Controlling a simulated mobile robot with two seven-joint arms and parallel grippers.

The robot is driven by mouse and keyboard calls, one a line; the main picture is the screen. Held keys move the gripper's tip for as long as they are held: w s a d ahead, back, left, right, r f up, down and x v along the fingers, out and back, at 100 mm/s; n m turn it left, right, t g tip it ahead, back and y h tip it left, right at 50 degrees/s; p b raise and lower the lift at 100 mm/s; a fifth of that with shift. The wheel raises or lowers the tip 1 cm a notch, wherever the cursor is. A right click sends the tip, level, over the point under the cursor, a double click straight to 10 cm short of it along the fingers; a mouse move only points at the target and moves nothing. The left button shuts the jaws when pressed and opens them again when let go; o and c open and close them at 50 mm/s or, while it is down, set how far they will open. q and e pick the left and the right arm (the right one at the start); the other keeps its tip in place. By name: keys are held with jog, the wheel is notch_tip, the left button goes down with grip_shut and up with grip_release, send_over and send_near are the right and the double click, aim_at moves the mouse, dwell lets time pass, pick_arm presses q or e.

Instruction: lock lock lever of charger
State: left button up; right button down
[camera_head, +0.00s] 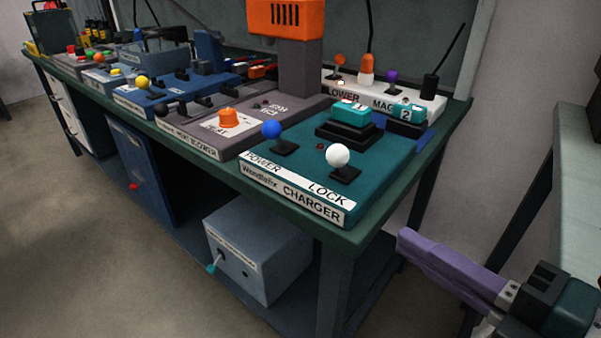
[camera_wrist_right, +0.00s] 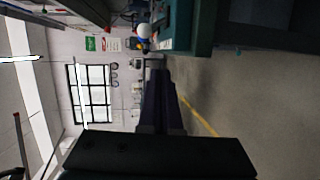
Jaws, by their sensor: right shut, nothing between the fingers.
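The charger (camera_head: 300,178) is a teal box at the near right corner of the bench. Its lock lever (camera_head: 338,157) has a white ball knob above the LOCK label. The power lever (camera_head: 271,130), with a blue ball, is to its left. My right gripper (camera_head: 403,240) has purple fingers, shut and empty, right of and below the charger, clear of the bench edge. My left gripper is not in view.
Teal battery blocks (camera_head: 352,113) sit behind the levers. A grey box (camera_head: 257,250) is on the lower shelf.

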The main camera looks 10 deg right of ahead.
aim_at(350, 206)
pick_arm(q)
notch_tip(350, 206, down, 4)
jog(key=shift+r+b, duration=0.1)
jog(key=shift+b, duration=1)
pick_arm(e)
jog(key=n, duration=0.1)
jog(key=n+t+y, duration=0.1)
jog(key=n, duration=0.1)
jog(key=s+f+n+y, duration=0.1)
jog(key=shift+d+f+t, duration=0.1)
jog(key=shift+d+t, duration=0.2)
jog(key=b+x, duration=0.1)
jog(key=x, duration=0.8)
jog(key=shift+w+a, duration=0.2)
jog(key=shift+w, duration=0.05)
jog(key=w, duration=0.2)
jog(key=w+b, duration=0.1)
jog(key=shift+w+d+r, duration=0.15)
jog(key=shift+d+r, duration=0.2)
jog(key=shift+d, duration=0.05)
jog(key=shift+w+d+r, duration=0.15)
jog(key=shift+w, duration=0.2)
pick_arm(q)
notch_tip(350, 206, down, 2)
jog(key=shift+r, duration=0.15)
pick_arm(e)
jog(key=shift+r, duration=0.1)
